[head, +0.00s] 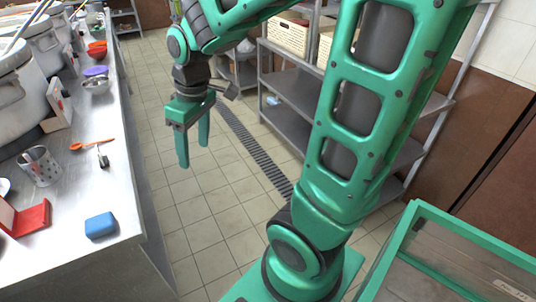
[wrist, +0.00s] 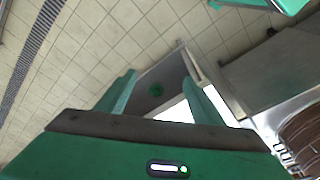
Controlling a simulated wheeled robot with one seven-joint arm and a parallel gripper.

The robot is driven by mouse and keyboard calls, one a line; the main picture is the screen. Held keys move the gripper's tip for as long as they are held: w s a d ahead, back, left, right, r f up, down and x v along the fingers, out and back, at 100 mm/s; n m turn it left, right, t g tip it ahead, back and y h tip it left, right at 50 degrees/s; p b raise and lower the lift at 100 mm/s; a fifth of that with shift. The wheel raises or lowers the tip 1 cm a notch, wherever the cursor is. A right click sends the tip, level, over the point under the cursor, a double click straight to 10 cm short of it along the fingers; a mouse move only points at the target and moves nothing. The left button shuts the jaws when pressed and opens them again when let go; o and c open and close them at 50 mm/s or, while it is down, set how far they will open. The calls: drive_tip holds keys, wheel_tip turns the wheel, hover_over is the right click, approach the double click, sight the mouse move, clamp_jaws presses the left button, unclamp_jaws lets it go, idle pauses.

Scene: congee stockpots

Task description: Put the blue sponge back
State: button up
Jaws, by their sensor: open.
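The blue sponge (head: 101,225) lies on the steel counter (head: 118,180) near its front end, at the lower left of the head view. My gripper (head: 193,152) hangs over the floor aisle to the right of the counter, fingers pointing down, apart from the sponge. Its two fingers are spread with nothing between them. In the wrist view my gripper (wrist: 158,88) faces the tiled floor and some furniture; I cannot make out the sponge there.
Large stockpots (head: 20,95) line the counter's left. A grey shelf rack (head: 292,82) with cream baskets (head: 290,35) stands across the aisle. The aisle floor is clear.

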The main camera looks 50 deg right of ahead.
drive_tip(key=s+d+m+g, duration=0.1)
drive_tip(key=s+d+m, duration=0.4)
drive_tip(key=s, duration=0.4)
drive_tip(key=s+d+m, duration=0.5)
drive_tip(key=s+d, duration=0.1)
drive_tip(key=s, duration=0.3)
drive_tip(key=shift+m+g+h, duration=0.3)
drive_tip(key=shift+g+h, duration=0.1)
drive_tip(key=shift+w+f, duration=0.25)
drive_tip(key=shift+w, duration=0.35)
